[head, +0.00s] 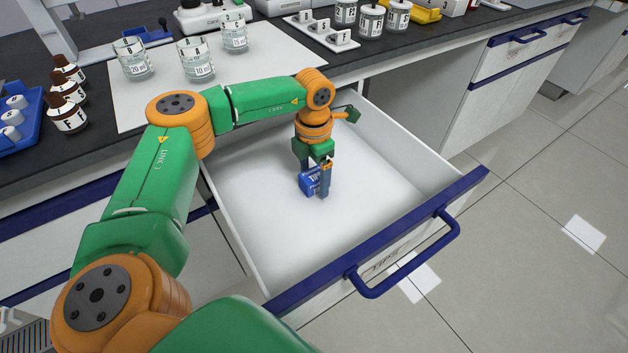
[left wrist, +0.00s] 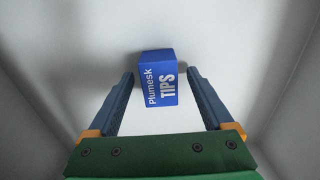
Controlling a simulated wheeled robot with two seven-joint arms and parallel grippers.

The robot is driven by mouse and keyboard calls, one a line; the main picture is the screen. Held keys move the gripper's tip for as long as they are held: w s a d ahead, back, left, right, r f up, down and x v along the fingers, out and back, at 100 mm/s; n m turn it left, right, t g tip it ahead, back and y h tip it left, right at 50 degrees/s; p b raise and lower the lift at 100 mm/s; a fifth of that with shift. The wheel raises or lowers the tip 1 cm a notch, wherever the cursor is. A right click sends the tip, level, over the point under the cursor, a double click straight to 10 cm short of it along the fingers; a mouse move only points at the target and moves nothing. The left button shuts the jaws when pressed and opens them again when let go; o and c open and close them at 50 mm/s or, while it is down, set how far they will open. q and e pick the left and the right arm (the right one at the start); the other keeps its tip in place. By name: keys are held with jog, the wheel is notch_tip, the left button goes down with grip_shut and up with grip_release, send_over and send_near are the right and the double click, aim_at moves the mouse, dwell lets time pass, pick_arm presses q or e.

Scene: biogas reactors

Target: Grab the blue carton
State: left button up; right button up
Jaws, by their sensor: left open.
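The blue carton (head: 310,182) lies on the floor of the open drawer (head: 270,238), partly hidden behind my left gripper in the head view. My left gripper (head: 322,190) reaches down into the drawer at the carton. In the left wrist view the carton (left wrist: 159,80) shows white lettering reading "Plumesk TIPS". The left gripper (left wrist: 160,75) is open there, with one finger on each side of the carton's near part. A small gap shows on both sides. My right gripper is in neither view.
The drawer's blue front edge and handle (head: 405,258) stand toward the right front. Its white walls surround the carton, with bare floor around it. On the dark bench above stand beakers (head: 196,60), brown bottles (head: 67,112) and a white rack (head: 320,32).

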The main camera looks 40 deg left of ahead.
pick_arm(q)
jog(key=shift+f, duration=0.1)
grip_shut()
